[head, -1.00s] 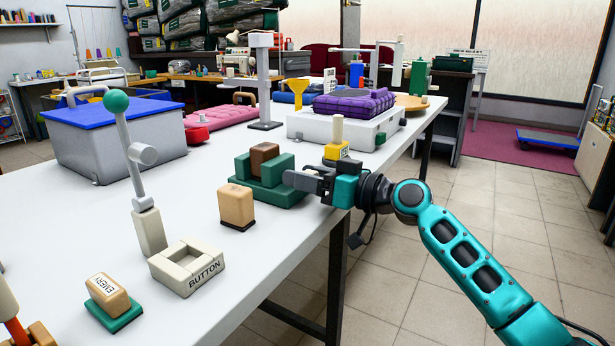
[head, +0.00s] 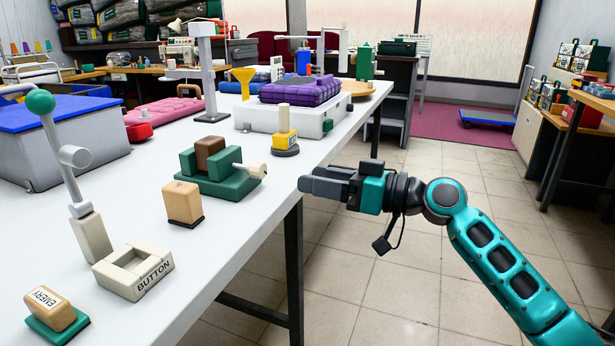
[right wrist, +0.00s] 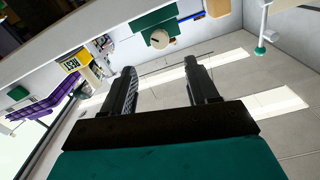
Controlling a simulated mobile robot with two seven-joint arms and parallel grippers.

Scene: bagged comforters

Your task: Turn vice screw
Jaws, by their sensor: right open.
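The green vice (head: 219,174) stands on the white table near its right edge, with a brown block (head: 209,153) between its jaws. The cream vice screw (head: 251,169) sticks out of its right side. My right gripper (head: 304,185) is open and empty, to the right of the screw and apart from it, just past the table edge. In the right wrist view the vice (right wrist: 157,20) and the round end of its screw (right wrist: 160,39) show at the top, beyond and between the two open fingers (right wrist: 160,82). My left gripper is not in view.
A tan block (head: 182,203), a tray marked BUTTON (head: 133,272) and an EMERY block (head: 55,311) stand on the table (head: 240,240). A yellow and cream post (head: 285,135) stands behind the vice. A lever with a green ball (head: 40,101) rises at left. Floor is clear at right.

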